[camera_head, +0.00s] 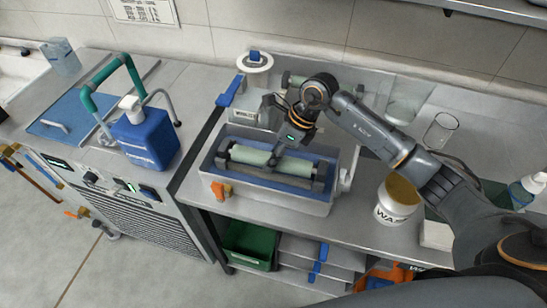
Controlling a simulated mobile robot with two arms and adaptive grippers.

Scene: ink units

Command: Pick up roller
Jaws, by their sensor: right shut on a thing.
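A pale green roller (252,156) lies lengthwise in the blue-lined grey tray unit (265,199) in the middle of the view. Dark end supports stand at both of its ends. My right arm comes in from the right and reaches over the tray. My right gripper (275,158) points down at the roller's middle and is shut on it. The fingertips are small and partly hidden against the roller. The roller still appears level between the supports; I cannot tell whether it is lifted. My left gripper is not in view.
A white pot labelled "WAS..." (397,200) stands right of the tray. A blue jug (146,138) with a green hose stands on the left cabinet. A green bin (249,246) sits below.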

